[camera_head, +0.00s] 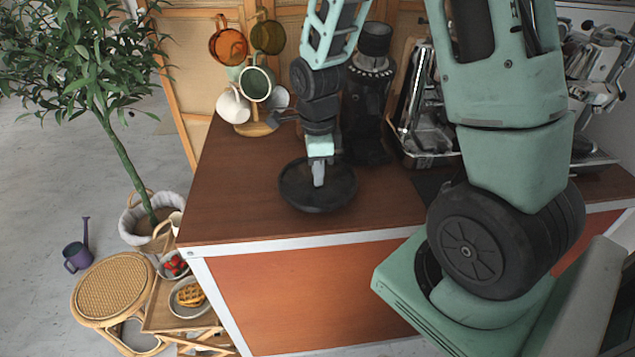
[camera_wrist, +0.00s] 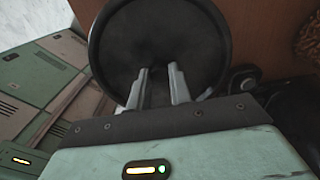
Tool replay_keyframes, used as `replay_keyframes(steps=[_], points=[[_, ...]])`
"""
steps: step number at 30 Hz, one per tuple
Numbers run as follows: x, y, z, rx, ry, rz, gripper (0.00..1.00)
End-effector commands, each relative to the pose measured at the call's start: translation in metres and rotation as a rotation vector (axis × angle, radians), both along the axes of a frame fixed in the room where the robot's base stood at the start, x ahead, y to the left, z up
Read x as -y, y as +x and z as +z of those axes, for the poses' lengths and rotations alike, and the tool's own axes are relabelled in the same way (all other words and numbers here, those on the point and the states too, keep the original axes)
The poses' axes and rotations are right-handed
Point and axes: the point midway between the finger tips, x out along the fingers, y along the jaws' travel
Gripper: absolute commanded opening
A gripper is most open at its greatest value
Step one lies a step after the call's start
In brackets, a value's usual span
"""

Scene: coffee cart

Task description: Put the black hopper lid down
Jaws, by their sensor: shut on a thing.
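The black hopper lid (camera_head: 298,192) is a round, dark, shallow disc at the front middle of the brown counter (camera_head: 222,205). I cannot tell whether it touches the counter or hangs just above it. My gripper (camera_head: 318,180) points down at the lid's middle and is shut on it. In the wrist view the lid (camera_wrist: 160,35) fills the top middle, and the two fingers of my gripper (camera_wrist: 160,80) reach onto it. The part between the fingertips is hard to make out against the dark lid.
A black grinder (camera_head: 372,100) stands behind the lid to the right. A mug tree with several mugs (camera_head: 257,84) stands at the back left. A steel coffee machine (camera_head: 425,115) is at the right. The counter's left front is clear. A stool (camera_head: 115,287) stands below, left.

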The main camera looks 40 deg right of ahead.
Motion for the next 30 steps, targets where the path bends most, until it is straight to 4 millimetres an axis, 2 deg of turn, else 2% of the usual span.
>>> replay_keyframes(steps=[3, 8, 20, 21, 23, 30], points=[[-0.001, -0.002, -0.019, -0.007, 0.002, 0.002, 0.00], [-0.001, -0.001, -0.036, -0.004, 0.001, 0.003, 0.00], [0.000, 0.000, -0.041, -0.001, 0.001, 0.003, 0.00], [0.000, 0.000, -0.041, -0.001, 0.001, 0.003, 0.26], [0.000, 0.000, -0.040, -0.001, 0.001, 0.003, 0.42], [0.000, 0.000, -0.040, -0.001, 0.001, 0.003, 0.42]])
